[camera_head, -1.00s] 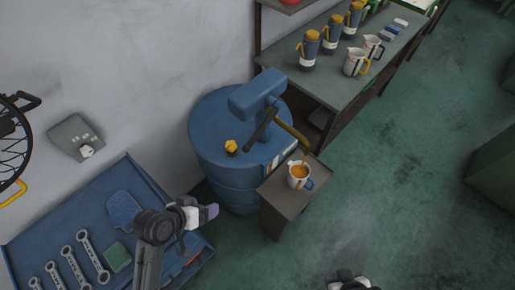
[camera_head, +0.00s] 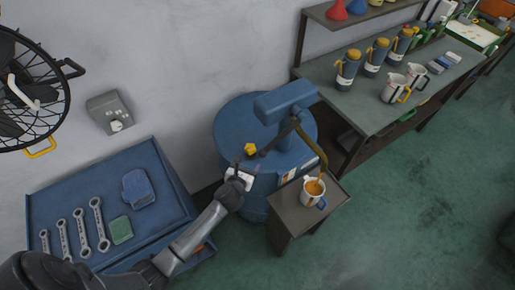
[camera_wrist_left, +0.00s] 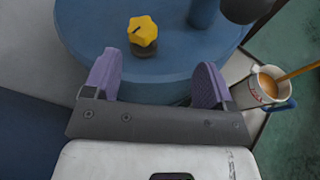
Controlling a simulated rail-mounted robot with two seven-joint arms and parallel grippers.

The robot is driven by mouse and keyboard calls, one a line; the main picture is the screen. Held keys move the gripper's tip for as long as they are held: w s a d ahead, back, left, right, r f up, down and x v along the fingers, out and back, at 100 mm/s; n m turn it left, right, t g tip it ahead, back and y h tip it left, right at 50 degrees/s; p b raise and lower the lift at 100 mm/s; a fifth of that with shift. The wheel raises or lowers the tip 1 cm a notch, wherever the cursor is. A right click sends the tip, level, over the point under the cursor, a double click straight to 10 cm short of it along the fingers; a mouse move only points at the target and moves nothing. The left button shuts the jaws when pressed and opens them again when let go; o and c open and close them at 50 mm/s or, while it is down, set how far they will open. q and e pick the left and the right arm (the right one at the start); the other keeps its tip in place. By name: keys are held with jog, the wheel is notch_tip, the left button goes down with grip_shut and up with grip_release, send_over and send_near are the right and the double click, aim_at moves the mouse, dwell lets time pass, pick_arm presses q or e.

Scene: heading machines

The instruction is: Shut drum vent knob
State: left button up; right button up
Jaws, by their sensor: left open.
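A blue drum (camera_head: 228,125) stands against the wall in the head view, with a blue pump on top. The yellow vent knob (camera_head: 250,148) sits on the drum's lid. In the left wrist view the knob (camera_wrist_left: 143,31) is star-shaped on a dark stem, beyond the fingertips and left of the middle between them. My left gripper (camera_head: 243,172) is at the drum's near edge, just short of the knob. Its purple fingers (camera_wrist_left: 158,82) are open, with nothing between them but the drum (camera_wrist_left: 90,25) behind. My right gripper is not in view.
A mug (camera_head: 312,192) of amber liquid stands on a small stand (camera_head: 290,222) right of the drum, under the pump's spout (camera_head: 312,148). A blue tray (camera_head: 160,215) with wrenches lies left. A bench (camera_head: 355,105) with jugs stands behind right.

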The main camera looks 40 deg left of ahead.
aim_at(250, 148)
pick_arm(q)
jog(key=w+a+f+n+b, duration=0.1)
jog(key=w+a+f, duration=0.1)
jog(key=w, duration=0.1)
jog(key=w+a+f+g+b, duration=0.1)
jog(key=w+f, duration=0.1)
jog(key=w, duration=0.1)
jog(key=w+a+f+n+y+b, duration=0.1)
jog(key=w+a, duration=0.1)
jog(key=w, duration=0.1)
jog(key=shift+a+f+n, duration=0.3)
jog(key=shift+f, duration=0.1)
jog(key=shift+b+x, duration=0.3)
jog(key=shift+x, duration=0.65)
jog(key=shift+w, duration=0.1)
jog(key=shift+c, duration=0.2)
